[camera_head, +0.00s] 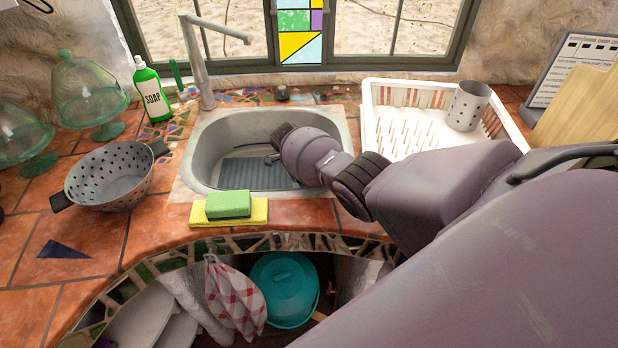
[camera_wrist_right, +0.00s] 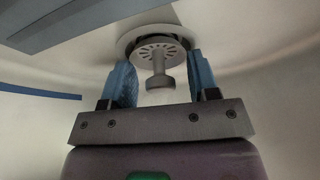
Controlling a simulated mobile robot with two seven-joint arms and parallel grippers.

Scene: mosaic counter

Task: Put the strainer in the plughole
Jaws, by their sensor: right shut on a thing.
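The strainer (camera_wrist_right: 158,50), a small metal disc with radial slots and a knob, sits between the blue fingers of my right gripper (camera_wrist_right: 161,72) in the right wrist view. The gripper is shut on it. The round plughole (camera_wrist_right: 127,42) shows directly behind the strainer, its rim partly covered by it. I cannot tell whether the strainer touches the plughole. In the head view my right arm reaches into the sink (camera_head: 207,150); its wrist hides the fingers, the strainer and the plughole. My left gripper is out of view.
A dark ribbed mat (camera_head: 250,173) lies in the sink. A tap (camera_head: 207,85) rises behind it. A green sponge (camera_head: 228,204) on a yellow cloth (camera_head: 259,214) lies at the front edge. A grey colander (camera_head: 110,178) is left; a white dish rack (camera_head: 405,130) is right.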

